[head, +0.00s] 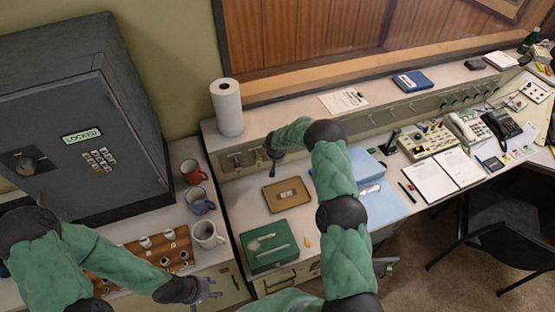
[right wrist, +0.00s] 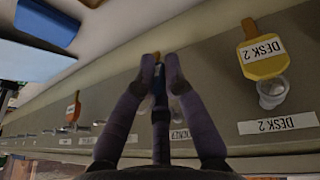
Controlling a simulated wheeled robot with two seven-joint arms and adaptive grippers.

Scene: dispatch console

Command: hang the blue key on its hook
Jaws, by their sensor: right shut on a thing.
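In the right wrist view my right gripper (right wrist: 160,62) is shut on a narrow dark blue thing (right wrist: 160,108), which looks like the blue key. It stands in front of the hook panel (right wrist: 225,112); whether it touches a hook is hidden by the fingers. A label behind them (right wrist: 180,134) is partly covered. In the head view the right gripper (head: 270,151) is at the left part of the panel, and the key cannot be made out. My left gripper (head: 212,288) is empty, with fingers apart, low beside the white mug.
A yellow key tag marked DESK 2 (right wrist: 262,52) hangs close to the right of the fingers. An orange tag (right wrist: 73,108) is to their left.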

